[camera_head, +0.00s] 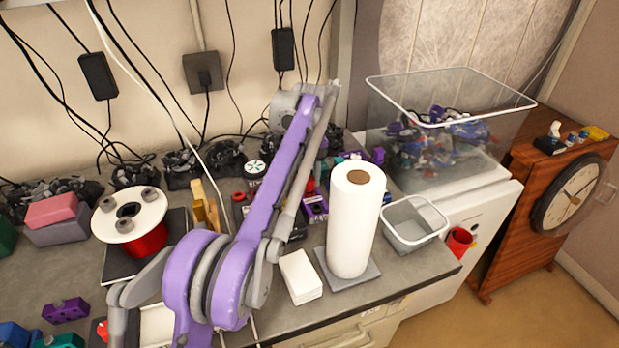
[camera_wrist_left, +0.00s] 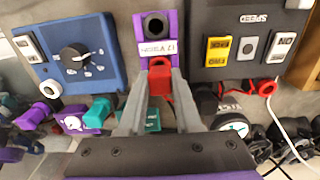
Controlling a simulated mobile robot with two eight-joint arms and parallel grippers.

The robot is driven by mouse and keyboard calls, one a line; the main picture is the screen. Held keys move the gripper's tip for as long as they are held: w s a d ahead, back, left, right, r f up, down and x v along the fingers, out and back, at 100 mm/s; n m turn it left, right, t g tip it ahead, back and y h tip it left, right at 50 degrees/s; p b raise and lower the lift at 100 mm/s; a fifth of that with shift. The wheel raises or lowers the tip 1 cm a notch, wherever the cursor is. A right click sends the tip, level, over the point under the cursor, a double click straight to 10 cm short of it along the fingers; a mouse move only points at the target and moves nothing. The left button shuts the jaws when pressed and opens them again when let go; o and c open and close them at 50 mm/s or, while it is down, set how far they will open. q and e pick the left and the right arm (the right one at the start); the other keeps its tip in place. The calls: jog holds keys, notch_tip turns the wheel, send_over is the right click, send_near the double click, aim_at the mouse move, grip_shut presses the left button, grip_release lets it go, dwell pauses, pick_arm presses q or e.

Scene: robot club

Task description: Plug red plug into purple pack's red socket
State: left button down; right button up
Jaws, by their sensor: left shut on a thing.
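In the left wrist view, my left gripper (camera_wrist_left: 160,92) is shut on the red plug (camera_wrist_left: 160,84), a small block between its two grey fingers. The plug is at the near end of the purple pack (camera_wrist_left: 168,24), which has a pale label and a round black socket. The red socket cannot be told apart from the plug, and I cannot tell whether the plug is seated or only in front. In the head view my purple left arm reaches up over the bench, and its fingers are hidden. My right gripper is not in view.
A blue box with a knob (camera_wrist_left: 75,55) and a dark speed box (camera_wrist_left: 245,15) flank the pack. In the head view, a paper roll (camera_head: 355,225), grey tub (camera_head: 412,222) and red wire spool (camera_head: 145,238) stand on the bench. Cables hang along the wall.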

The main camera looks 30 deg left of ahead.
pick_arm(q)
jog(key=shift+f+p, duration=0.1)
jog(key=shift+p, duration=0.45)
dwell(1.2)
jog(key=shift+f, duration=0.4)
dwell(0.4)
jog(key=shift+f, duration=0.35)
dwell(1.4)
jog(key=c, duration=0.5)
grip_release()
notch_tip(320, 180, up, 11)
jog(key=shift+f+p, duration=0.1)
jog(key=shift+p, duration=1.05)
